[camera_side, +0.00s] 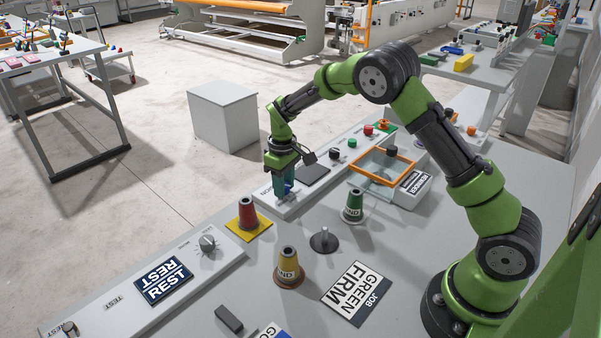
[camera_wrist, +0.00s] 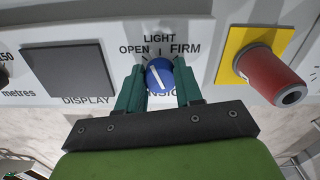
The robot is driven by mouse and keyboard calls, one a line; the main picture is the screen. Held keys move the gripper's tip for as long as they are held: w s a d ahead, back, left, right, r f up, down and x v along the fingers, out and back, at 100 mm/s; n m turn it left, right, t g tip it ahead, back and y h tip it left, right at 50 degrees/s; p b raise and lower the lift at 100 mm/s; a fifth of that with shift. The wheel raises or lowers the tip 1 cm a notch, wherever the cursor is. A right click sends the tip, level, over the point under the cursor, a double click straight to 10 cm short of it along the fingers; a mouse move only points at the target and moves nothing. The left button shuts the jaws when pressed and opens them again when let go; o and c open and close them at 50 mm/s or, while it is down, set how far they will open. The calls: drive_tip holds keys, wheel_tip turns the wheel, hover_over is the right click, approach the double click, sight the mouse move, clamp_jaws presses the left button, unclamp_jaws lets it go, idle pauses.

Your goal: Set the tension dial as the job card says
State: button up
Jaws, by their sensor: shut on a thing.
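The tension dial (camera_wrist: 159,76) is a round blue knob with a white pointer line. It sits on the white panel under the words OPEN, LIGHT and FIRM. The line leans slightly up and left, roughly between OPEN and LIGHT; its exact setting is hard to tell. My gripper (camera_wrist: 158,90) has its teal fingers on both sides of the dial, shut on it. The word TENSION below is partly hidden by the fingers. In the side view my gripper (camera_side: 284,186) reaches down to the panel. The job card (camera_side: 357,292) on the table reads JOB, GREEN, FIRM.
A red cone (camera_side: 247,214) stands on a yellow square close beside the dial. A green cone (camera_side: 353,206), a yellow cone (camera_side: 288,268) and an upright peg (camera_side: 324,239) stand on the table. A dark display (camera_wrist: 69,69) is left of the dial. A REST card (camera_side: 164,284) lies on the panel.

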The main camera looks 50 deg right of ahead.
drive_tip(key=m, duration=0.7)
drive_tip(key=shift+r, duration=0.1)
drive_tip(key=m, duration=0.6)
drive_tip(key=shift+w+m, duration=0.1)
drive_tip(key=shift+m, duration=0.2)
idle(0.3)
drive_tip(key=o, duration=1)
drive_tip(key=shift+a, duration=0.1)
drive_tip(key=shift+o, duration=0.2)
wheel_tip(320, 180, up, 17)
